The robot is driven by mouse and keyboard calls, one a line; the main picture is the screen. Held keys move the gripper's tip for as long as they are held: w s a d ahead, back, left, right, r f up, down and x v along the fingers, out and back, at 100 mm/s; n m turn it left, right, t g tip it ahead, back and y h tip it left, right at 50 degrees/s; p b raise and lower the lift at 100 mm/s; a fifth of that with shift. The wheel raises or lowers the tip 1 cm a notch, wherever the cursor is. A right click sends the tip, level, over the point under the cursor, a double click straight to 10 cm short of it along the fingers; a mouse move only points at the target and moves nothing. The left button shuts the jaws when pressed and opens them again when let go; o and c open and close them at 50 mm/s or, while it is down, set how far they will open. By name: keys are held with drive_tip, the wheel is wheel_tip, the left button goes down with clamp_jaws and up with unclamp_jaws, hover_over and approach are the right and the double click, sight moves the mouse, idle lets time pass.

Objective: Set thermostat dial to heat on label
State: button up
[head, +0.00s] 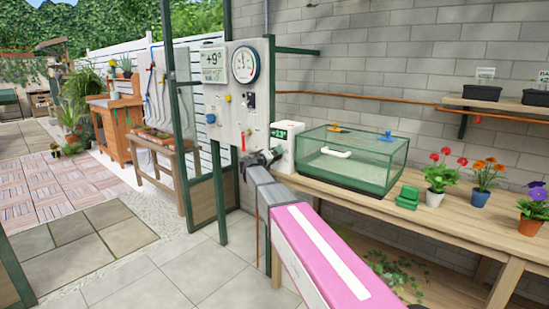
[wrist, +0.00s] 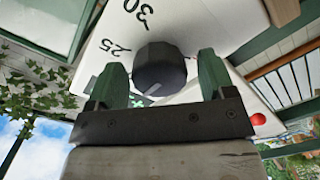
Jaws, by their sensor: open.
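The thermostat (head: 282,148) is a white box with a small dark display, standing at the left end of the bench beside the glass case. In the wrist view its white face (wrist: 105,45) carries "25" and "30" and a black round dial (wrist: 160,66). A pale line on the dial points down-left, towards a small green mark (wrist: 138,101) partly hidden by my gripper. My gripper (wrist: 162,76) is open, its green fingers on either side of the dial; I cannot tell whether they touch it. In the head view my gripper (head: 264,157) is at the thermostat's left side and the dial is hidden.
A panel with gauges (head: 236,92) rises close behind my gripper.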

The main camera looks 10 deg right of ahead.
drive_tip(key=v, duration=1.1)
drive_tip(key=s+d+f+g+y, duration=0.2)
drive_tip(key=s+d+f+g, duration=0.2)
drive_tip(key=s+d+f, duration=0.45)
drive_tip(key=s+d+f+g+y, duration=0.25)
drive_tip(key=s+d+f, duration=0.2)
drive_tip(key=f, duration=0.65)
drive_tip(key=s+d+f+g+y, duration=0.1)
drive_tip(key=s+f+g+y, duration=0.2)
drive_tip(key=s+f, duration=0.3)
drive_tip(key=s+d+f+m+g+y, duration=0.1)
drive_tip(key=s+f+g+y, duration=0.2)
drive_tip(key=s, duration=0.8)
wheel_tip(320, 180, down, 4)
drive_tip(key=shift+s+f+y, duration=0.1)
drive_tip(key=shift+s+y, duration=0.3)
drive_tip(key=shift+y, duration=0.65)
